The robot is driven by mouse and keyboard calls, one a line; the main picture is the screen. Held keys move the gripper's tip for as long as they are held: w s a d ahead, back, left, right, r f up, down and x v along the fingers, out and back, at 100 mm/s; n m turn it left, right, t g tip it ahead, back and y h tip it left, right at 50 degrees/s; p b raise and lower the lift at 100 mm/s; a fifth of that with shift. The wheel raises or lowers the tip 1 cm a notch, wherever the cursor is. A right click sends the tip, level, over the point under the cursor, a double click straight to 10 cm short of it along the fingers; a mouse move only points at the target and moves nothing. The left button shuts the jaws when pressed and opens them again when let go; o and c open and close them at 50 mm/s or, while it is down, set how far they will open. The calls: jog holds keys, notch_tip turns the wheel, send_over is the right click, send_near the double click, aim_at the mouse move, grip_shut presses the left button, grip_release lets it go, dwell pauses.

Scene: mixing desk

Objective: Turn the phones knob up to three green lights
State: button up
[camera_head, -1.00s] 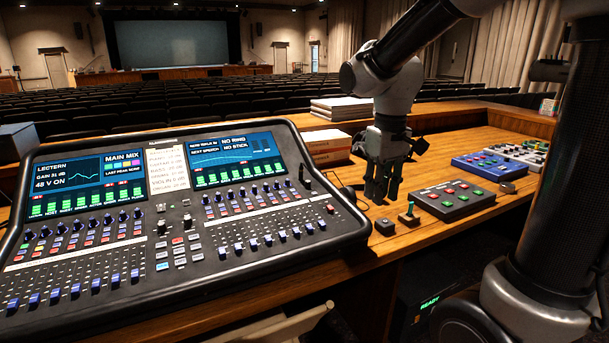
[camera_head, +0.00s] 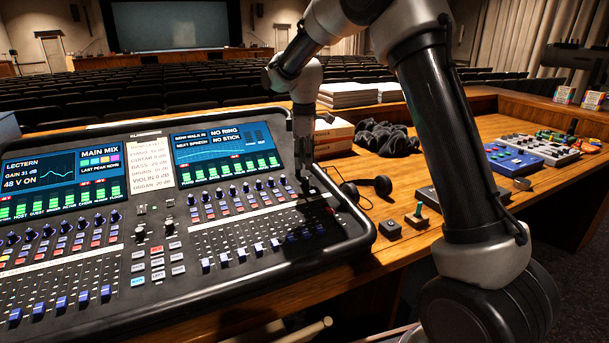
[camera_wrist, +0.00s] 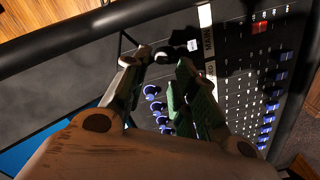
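The mixing console (camera_head: 215,285) fills the left of the head view. My gripper (camera_head: 303,176) points down over its upper right corner, right of the right screen. In the wrist view my gripper (camera_wrist: 161,64) has its two green-padded fingers apart, with nothing held between them. A dark knob with a pale top (camera_wrist: 162,55) sits at the gap between the fingertips; it may be the phones knob, but I cannot read its label. I cannot tell whether the fingers touch it. In the head view my gripper hides that spot. I cannot make out any phones lights.
Blue knobs (camera_wrist: 155,106) lie close to the fingers in the wrist view. Headphones (camera_head: 382,186) lie on the wooden desk right of the console.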

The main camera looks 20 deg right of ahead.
aim_at(305, 178)
notch_tip(305, 178, down, 6)
jog(key=shift+w+d+r, duration=0.1)
jog(key=shift+r, duration=0.05)
grip_shut()
